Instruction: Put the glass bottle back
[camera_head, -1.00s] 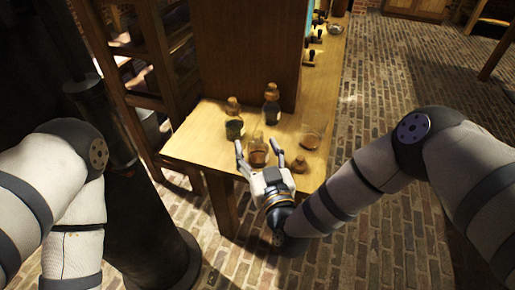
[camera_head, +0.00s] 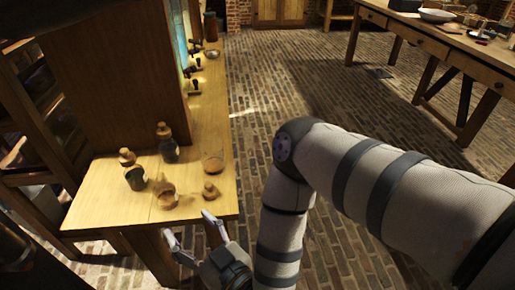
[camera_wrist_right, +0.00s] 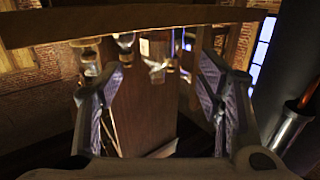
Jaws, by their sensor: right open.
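A small glass bottle (camera_head: 166,196) with brownish contents stands upright near the front edge of the wooden table (camera_head: 105,200). A dark green jar (camera_head: 135,179), a dark corked bottle (camera_head: 168,148) and a cork-topped piece (camera_head: 127,157) stand behind it. A loose stopper-like piece (camera_head: 210,192) and a shallow glass dish (camera_head: 213,163) are to its right. My right gripper (camera_head: 192,230) is open and empty, just off the table's front edge and apart from the bottle. Its spread fingers (camera_wrist_right: 160,68) also show in the right wrist view. My left gripper is out of view.
A tall wooden cabinet (camera_head: 115,75) stands on the table behind the jars. Black-handled fittings (camera_head: 194,70) line the table farther back. A second table (camera_head: 425,38) with bowls stands at the upper right. Open brick floor (camera_head: 330,90) lies between.

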